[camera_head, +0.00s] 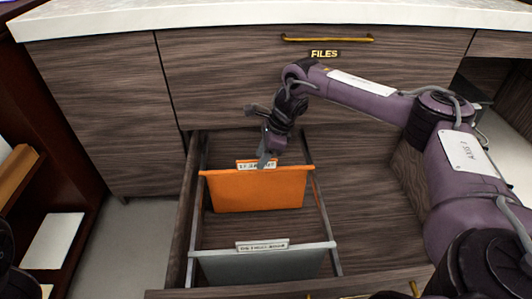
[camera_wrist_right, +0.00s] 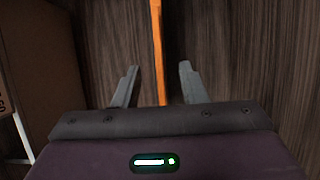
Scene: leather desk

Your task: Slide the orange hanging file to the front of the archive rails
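The orange hanging file (camera_head: 256,191) hangs upright across the two archive rails (camera_head: 321,205) in the open drawer, with a white label tab on its top edge. A grey hanging file (camera_head: 262,266) hangs nearer the drawer front. My right gripper (camera_head: 266,161) is at the orange file's top edge, by its tab. In the right wrist view the gripper (camera_wrist_right: 158,84) is open, with a finger on each side of the orange file (camera_wrist_right: 158,45), seen edge-on. Gaps show on both sides of it, so the fingers are not closed on it. My left gripper is not in view.
The drawer front edge (camera_head: 290,286) lies at the bottom of the view. Between the orange and grey files the rails are bare. The right part of the drawer (camera_head: 365,200) is empty. A closed upper drawer (camera_head: 235,85) marked FILES stands behind, under a pale counter (camera_head: 250,12).

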